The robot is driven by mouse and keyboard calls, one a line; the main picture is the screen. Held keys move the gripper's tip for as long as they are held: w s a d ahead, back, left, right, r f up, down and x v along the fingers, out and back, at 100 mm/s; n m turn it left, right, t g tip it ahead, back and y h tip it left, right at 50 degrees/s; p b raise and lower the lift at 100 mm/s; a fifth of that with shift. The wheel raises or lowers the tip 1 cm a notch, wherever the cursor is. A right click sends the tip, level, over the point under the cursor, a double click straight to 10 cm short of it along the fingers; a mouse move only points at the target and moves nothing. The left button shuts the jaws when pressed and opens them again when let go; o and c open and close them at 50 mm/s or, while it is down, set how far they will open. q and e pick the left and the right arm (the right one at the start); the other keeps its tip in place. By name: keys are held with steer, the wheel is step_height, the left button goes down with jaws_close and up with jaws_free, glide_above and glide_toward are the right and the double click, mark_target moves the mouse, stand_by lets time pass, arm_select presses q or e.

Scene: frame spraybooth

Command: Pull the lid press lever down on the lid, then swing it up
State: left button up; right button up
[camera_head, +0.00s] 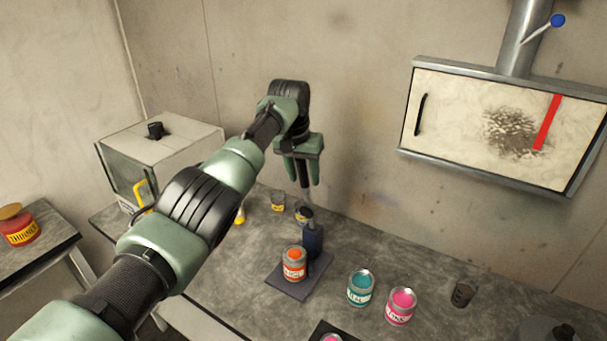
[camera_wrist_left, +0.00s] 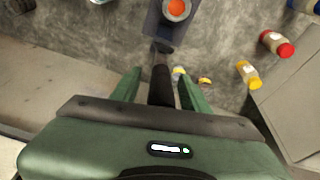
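The lid press (camera_head: 313,238) stands on the table as a dark blue post on a flat plate (camera_head: 287,284). An orange-labelled can (camera_head: 294,264) stands upright on the plate, and its round orange top also shows in the left wrist view (camera_wrist_left: 176,9). I cannot tell whether a separate lid lies on it. The black press lever (camera_wrist_left: 162,82) points up from the post. My left gripper (camera_head: 302,182) is above the press, with its green fingers on either side of the lever. Gaps show between fingers and lever, so it is open. My right gripper is out of view.
A teal can (camera_head: 360,288) and a pink can (camera_head: 401,306) stand right of the press. A dark cup (camera_head: 462,294) is farther right. Small yellow-labelled jars (camera_head: 278,200) stand behind the press. A white cabinet (camera_head: 165,147) is at the left, and a framed panel (camera_head: 470,120) hangs on the wall.

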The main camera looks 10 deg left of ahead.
arm_select(q)
steer(key=shift+r, duration=0.1)
steer(key=shift+r+b, duration=0.25)
steer(key=shift+b, duration=0.05)
steer(key=b+v, duration=0.2)
steer(key=v, duration=0.4)
steer(key=shift+s+r+b, duration=0.15)
steer(key=shift+b, duration=0.25)
steer(key=shift+s+r, duration=0.1)
steer(key=shift+r, duration=0.3)
